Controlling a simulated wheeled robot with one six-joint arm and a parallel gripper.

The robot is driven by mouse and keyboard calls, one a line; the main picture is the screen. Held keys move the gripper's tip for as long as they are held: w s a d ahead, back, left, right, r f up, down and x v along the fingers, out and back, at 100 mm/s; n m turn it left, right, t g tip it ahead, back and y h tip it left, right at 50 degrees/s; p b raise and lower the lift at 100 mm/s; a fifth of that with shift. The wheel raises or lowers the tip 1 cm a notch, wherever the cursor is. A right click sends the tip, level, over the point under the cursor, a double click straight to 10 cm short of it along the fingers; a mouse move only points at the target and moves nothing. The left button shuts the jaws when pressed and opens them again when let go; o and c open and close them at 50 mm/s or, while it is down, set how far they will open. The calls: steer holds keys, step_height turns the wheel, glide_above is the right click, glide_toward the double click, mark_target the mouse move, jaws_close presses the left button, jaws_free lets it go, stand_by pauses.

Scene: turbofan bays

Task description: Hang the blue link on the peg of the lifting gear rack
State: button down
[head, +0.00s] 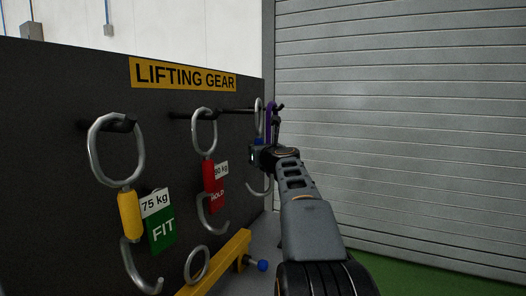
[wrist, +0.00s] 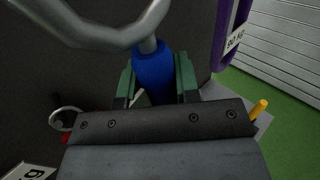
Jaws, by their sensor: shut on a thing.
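The blue link (wrist: 152,70) has a blue sleeve, which sits between the green jaws of my gripper (wrist: 157,80) in the wrist view. Its metal ring rises past the top of that view. In the head view my gripper (head: 266,156) is at the far right end of the rack (head: 60,110), shut on the link. The link's ring (head: 258,116) stands above the gripper by a long black peg (head: 235,109), and its hook shows below. The sleeve is hidden there. I cannot tell whether the ring is around the peg.
A purple link (head: 268,122) is close beside the held ring; its tag shows in the wrist view. Links with yellow (head: 130,214) and red (head: 209,174) sleeves hang to the left. A yellow rail (head: 225,262) with a blue knob is below. A shutter (head: 400,130) stands behind.

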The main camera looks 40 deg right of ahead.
steer(key=w, duration=0.1)
steer(key=w+a+f, duration=0.1)
steer(key=w+a+b, duration=0.1)
steer(key=shift+w+f, duration=0.3)
steer(key=shift+f, duration=0.05)
stand_by(0.3)
steer(key=shift+f, duration=0.25)
stand_by(0.6)
steer(key=c, duration=0.8)
jaws_free()
steer(key=shift+o, duration=0.2)
steer(key=v, duration=1.3)
steer(key=shift+s+b, duration=0.35)
steer(key=shift+b, duration=0.05)
